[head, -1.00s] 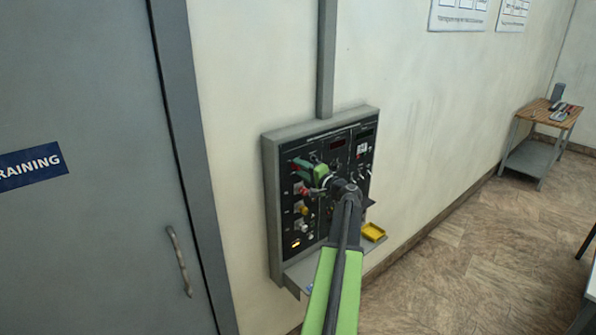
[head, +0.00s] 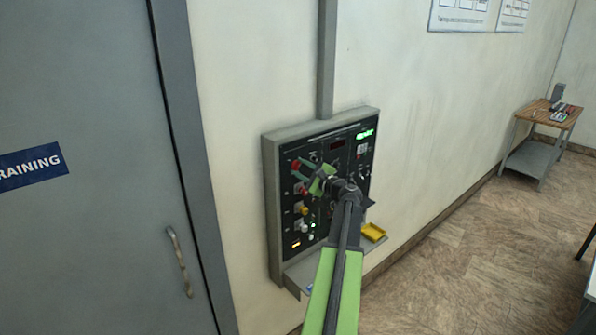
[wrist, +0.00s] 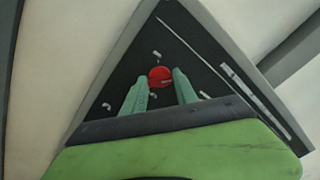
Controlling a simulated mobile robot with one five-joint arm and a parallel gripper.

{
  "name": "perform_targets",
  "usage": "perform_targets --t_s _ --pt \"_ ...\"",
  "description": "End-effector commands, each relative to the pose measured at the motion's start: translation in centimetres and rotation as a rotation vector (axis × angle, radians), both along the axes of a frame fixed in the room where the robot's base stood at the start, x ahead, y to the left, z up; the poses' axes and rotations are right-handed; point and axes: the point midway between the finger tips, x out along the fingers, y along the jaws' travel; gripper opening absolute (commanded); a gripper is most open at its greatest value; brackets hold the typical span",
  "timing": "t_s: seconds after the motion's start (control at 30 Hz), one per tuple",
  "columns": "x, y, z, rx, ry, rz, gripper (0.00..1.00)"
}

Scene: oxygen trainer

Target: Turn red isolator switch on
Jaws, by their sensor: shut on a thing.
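The red isolator switch (head: 296,164) is a round red knob at the upper left of the dark control panel (head: 283,225). In the wrist view the red knob (wrist: 160,76) sits between the tips of my two pale green fingers. My gripper (head: 303,168) reaches the panel from the front right. Its fingertips (wrist: 158,82) are closed on the sides of the red knob. My gripper and arm hide part of the panel's middle.
Below are another red control (head: 301,188) and a yellow knob (head: 303,210). A green display (head: 366,134) glows at the panel's top right. A shelf with a yellow tray (head: 373,232) juts out below.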

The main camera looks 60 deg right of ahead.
Motion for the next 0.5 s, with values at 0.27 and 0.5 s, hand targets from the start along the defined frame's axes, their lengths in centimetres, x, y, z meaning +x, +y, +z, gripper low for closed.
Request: perform_targets --t_s 0.27,0.5 --pt "0.03 -0.01 0.01 0.101 -0.034 0.0 0.0" --pt "0.03 0.02 -0.03 0.129 -0.042 0.001 0.0"
